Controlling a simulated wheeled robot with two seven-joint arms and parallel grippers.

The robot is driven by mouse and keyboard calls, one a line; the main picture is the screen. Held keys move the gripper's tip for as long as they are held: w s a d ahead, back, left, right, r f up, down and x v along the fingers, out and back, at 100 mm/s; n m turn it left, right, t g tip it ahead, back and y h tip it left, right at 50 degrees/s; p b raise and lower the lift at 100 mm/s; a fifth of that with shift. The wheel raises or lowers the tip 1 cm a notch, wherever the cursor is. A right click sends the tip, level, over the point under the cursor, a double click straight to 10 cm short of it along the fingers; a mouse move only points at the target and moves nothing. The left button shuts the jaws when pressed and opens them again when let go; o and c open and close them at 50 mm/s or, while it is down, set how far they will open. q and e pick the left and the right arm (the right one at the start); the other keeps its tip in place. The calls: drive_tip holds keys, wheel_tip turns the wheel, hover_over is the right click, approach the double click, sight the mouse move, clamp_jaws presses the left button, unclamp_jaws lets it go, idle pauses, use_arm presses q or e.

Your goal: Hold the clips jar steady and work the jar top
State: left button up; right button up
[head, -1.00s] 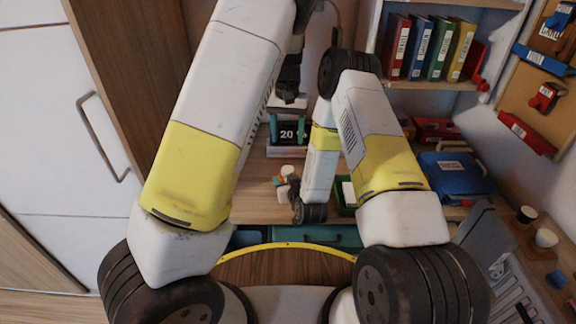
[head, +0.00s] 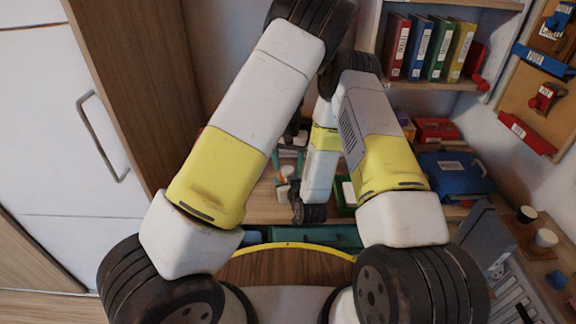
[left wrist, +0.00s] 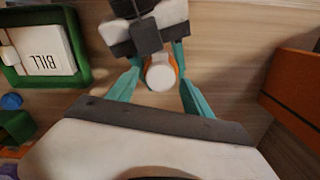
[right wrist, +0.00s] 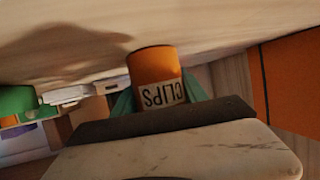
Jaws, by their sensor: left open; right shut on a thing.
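The clips jar (right wrist: 155,70), orange with a CLIPS label, sits between the teal fingers of my right gripper (right wrist: 160,95), which is shut on it. In the left wrist view, the jar top (left wrist: 161,78) is a round white cap with the orange jar (left wrist: 172,60) partly showing around it. My left gripper (left wrist: 158,95) is open, its teal fingers apart on both sides of the cap; I cannot tell if they touch it. In the head view, my left gripper (head: 287,160) is partly hidden behind my arms. The cap is not visible in the right wrist view.
A green tray (left wrist: 72,70) with a BILL card (left wrist: 45,52) lies beside the jar. An orange panel (left wrist: 296,92) stands at the other side. A blue case (head: 452,172) and a red box (head: 436,130) stand right on the desk.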

use_arm(q)
clamp_jaws()
drive_tip(key=shift+n, duration=0.3)
drive_tip(key=n, duration=0.4)
drive_tip(key=shift+a, duration=0.1)
drive_tip(key=n, duration=0.5)
drive_tip(key=shift+a, duration=0.1)
drive_tip(key=n, duration=0.4)
drive_tip(key=shift+s+n, duration=0.1)
drive_tip(key=shift+n, duration=2)
